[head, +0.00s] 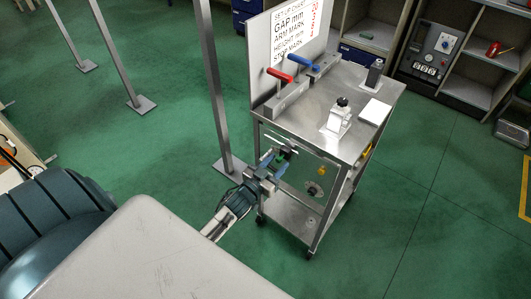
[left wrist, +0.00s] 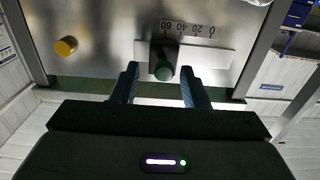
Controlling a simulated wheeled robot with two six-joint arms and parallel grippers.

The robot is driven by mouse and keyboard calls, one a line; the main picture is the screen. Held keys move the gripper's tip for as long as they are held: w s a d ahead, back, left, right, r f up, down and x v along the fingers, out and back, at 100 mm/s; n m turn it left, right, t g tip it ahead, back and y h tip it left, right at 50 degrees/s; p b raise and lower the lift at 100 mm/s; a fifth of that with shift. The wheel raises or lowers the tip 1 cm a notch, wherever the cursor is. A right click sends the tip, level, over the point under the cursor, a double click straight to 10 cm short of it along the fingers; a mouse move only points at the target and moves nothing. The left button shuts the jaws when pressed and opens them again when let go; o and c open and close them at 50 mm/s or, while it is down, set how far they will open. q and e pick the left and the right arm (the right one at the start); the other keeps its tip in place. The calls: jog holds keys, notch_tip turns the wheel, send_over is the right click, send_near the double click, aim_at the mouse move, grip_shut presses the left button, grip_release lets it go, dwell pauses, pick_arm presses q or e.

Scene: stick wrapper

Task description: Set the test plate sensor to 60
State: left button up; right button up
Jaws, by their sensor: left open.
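The test plate (left wrist: 110,60) is a bare metal panel on the front of the cart. It bears a pale strip with a printed scale (left wrist: 188,28) that reads 0, 20, 40 and 60, with 60 at the left end. A dark slider with a round green knob (left wrist: 163,72) sits by the 60 end in the left wrist view. My left gripper (left wrist: 159,78) is open, with one finger on each side of the knob; contact cannot be told. In the head view, my left gripper (head: 282,152) is at the cart's front, partly hiding the slider. My right gripper is not in view.
A yellow knob (left wrist: 66,46) is also on the panel. The metal cart (head: 355,135) carries red- and blue-handled levers (head: 280,75), a white block (head: 339,118) and a white pad (head: 374,112). A grey post (head: 211,90) stands left of the cart. Open green floor lies to the right.

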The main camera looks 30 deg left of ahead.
pick_arm(q)
jog(key=s+b, duration=0.1)
jog(key=s, duration=0.7)
jog(key=shift+s+a+b, duration=0.3)
jog(key=shift+a, duration=0.05)
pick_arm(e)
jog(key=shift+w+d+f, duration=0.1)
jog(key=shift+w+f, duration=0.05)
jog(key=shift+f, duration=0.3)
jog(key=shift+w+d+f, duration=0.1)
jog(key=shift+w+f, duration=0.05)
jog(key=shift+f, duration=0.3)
